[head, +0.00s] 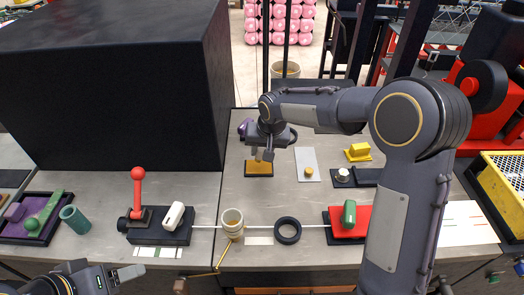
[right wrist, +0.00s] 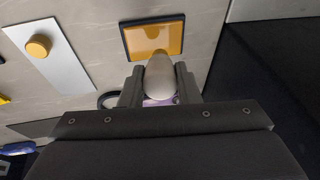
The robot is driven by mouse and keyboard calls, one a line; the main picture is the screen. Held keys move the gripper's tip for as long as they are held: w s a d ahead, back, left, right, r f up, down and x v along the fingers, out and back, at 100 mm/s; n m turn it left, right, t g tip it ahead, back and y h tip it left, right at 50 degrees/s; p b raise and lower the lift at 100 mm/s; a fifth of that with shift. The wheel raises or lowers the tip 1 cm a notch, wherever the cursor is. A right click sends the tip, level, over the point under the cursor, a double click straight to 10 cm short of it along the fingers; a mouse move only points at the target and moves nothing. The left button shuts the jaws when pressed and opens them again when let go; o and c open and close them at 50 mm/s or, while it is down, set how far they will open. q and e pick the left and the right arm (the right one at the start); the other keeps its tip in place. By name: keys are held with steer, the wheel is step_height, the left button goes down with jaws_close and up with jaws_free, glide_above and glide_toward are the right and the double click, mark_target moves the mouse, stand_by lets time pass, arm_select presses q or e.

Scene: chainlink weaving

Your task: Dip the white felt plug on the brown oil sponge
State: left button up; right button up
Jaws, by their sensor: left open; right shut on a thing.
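The brown oil sponge (head: 259,171) is an orange-brown pad in a dark tray at the back of the bench, and it also shows in the right wrist view (right wrist: 141,42). My right gripper (head: 264,154) is above its far edge, shut on the white felt plug (right wrist: 160,77), a pale rounded piece. In the right wrist view the plug's tip overlaps the sponge's near edge; I cannot tell whether they touch. In the head view the plug is mostly hidden by the gripper. My left gripper (head: 98,273) is open and empty at the lower left.
A grey plate with an orange knob (head: 308,165) lies right of the sponge. A cream cup (head: 233,222) and black ring (head: 288,231) stand in front. A large black box (head: 110,80) rises at left. The bench between sponge and cup is clear.

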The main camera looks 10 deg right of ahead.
steer(key=shift+r+p, duration=1.35)
steer(key=shift+r, duration=1)
